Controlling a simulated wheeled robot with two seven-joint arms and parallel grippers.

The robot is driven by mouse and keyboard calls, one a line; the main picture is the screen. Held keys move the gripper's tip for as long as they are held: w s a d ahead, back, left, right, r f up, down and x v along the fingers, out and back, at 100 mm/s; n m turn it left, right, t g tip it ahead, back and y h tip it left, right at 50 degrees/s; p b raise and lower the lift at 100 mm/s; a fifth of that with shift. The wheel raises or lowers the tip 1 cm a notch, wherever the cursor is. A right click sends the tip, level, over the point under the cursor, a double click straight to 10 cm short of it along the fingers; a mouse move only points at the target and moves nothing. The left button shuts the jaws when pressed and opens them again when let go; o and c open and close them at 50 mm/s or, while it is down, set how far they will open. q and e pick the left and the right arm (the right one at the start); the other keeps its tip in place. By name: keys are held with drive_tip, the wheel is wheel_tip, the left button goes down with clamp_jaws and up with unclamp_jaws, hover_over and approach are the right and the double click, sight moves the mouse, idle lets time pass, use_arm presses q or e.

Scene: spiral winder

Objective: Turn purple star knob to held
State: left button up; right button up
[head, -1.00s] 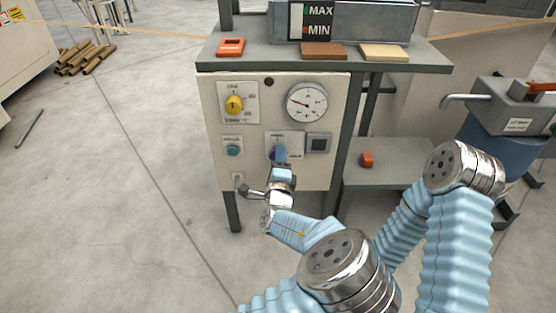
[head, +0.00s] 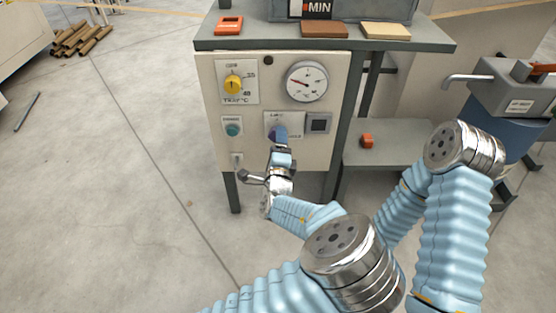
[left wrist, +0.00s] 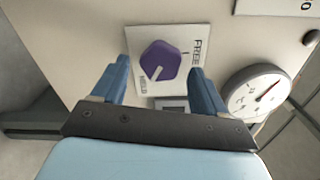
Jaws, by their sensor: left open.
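The purple star knob (left wrist: 160,62) sits on a white plate (left wrist: 172,38) marked FREE and HELD. Its white line points to the lower left of the left wrist view, toward the word HELD. My left gripper (left wrist: 160,66) is open, with one blue finger on each side of the knob in that view. Gaps show between fingers and knob; I cannot tell how far the fingertips reach along it. In the head view my left gripper (head: 280,134) is in front of the knob plate (head: 270,119) and hides most of the knob. My right gripper is out of view.
The cream panel (head: 212,150) also carries a yellow knob (head: 233,84), a round gauge (head: 307,82), a teal button (head: 233,129) and a dark square switch (head: 318,123). A small lever (head: 250,177) sticks out at lower left, close to my left wrist.

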use_arm(q)
drive_tip(key=s, duration=1.2)
drive_tip(key=shift+s, duration=0.15)
drive_tip(key=s+a+f+n+g+y+p, duration=0.1)
drive_tip(key=s+a+f+n+g, duration=0.1)
drive_tip(key=a+f+n+g, duration=0.5)
drive_tip(key=s+a+f+n+g+y+p, duration=0.15)
drive_tip(key=a+f, duration=0.35)
drive_tip(key=f, duration=0.6)
drive_tip(key=s+f+n+g+h+p, duration=0.3)
drive_tip(key=s+n+g+h, duration=0.3)
drive_tip(key=s+n, duration=0.6)
drive_tip(key=n+g, duration=0.2)
drive_tip(key=shift+s+f+g+h, duration=0.15)
drive_tip(key=shift+s+g+h, duration=0.2)
